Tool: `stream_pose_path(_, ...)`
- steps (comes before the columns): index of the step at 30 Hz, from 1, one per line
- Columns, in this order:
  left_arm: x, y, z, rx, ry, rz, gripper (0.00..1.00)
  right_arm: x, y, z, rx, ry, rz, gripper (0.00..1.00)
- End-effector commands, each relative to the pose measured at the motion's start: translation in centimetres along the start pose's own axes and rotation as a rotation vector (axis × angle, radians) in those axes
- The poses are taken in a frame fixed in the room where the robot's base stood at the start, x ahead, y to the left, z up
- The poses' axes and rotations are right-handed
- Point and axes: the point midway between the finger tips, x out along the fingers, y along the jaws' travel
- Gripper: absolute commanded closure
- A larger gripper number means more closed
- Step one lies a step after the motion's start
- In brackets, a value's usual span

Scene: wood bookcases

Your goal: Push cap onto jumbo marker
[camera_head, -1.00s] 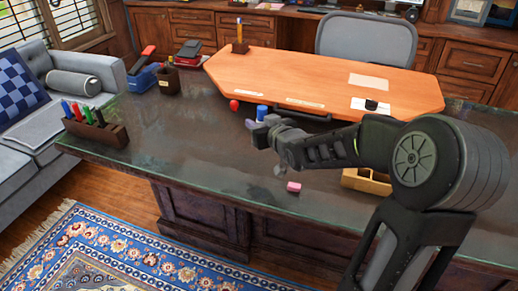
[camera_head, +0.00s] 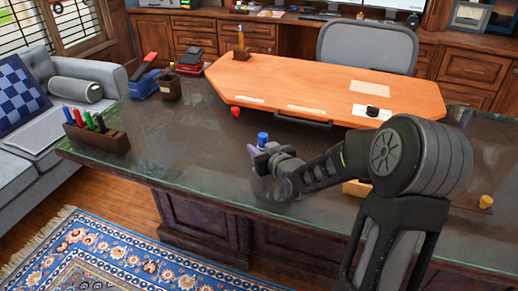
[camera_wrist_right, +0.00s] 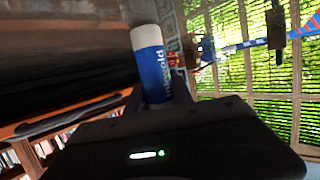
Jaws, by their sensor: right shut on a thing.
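My right gripper (camera_head: 262,157) is over the dark glass-topped desk, shut on a thick blue marker (camera_head: 262,138). The marker's blue end sticks up above the fingers in the head view. In the right wrist view the marker (camera_wrist_right: 152,72) has a blue barrel with white lettering and a plain white end section, and its lower part is hidden by the gripper. I cannot tell from these views whether a cap sits on it. A small red piece (camera_head: 235,112), possibly a cap, lies by the desk pad's near left edge. My left gripper is out of view.
A rack of markers (camera_head: 97,136) stands at the desk's left. An orange wooden board (camera_head: 310,84) covers the back. A yellow piece (camera_head: 486,201) stands at the right. A wooden box (camera_head: 356,188) is partly behind my arm. The left-middle desk is clear.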

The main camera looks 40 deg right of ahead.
Motion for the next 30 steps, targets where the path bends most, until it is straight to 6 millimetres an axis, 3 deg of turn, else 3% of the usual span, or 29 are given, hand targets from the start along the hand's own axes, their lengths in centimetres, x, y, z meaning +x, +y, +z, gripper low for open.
stream_pose_path(8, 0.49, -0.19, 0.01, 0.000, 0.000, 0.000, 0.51, 0.12, 0.00, 0.38, 0.000, 0.000, 0.000, 1.00)
stream_pose_path(9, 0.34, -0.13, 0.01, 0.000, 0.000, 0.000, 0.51, 0.07, 0.00, 0.25, 0.000, -0.001, 0.000, 0.70)
stream_pose_path(16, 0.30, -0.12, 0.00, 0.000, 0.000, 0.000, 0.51, 0.06, -0.01, 0.23, 0.000, -0.001, 0.000, 0.51)
stream_pose_path(30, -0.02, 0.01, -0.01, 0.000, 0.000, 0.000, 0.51, -0.75, 0.05, -0.06, 0.000, -0.001, 0.001, 0.51)
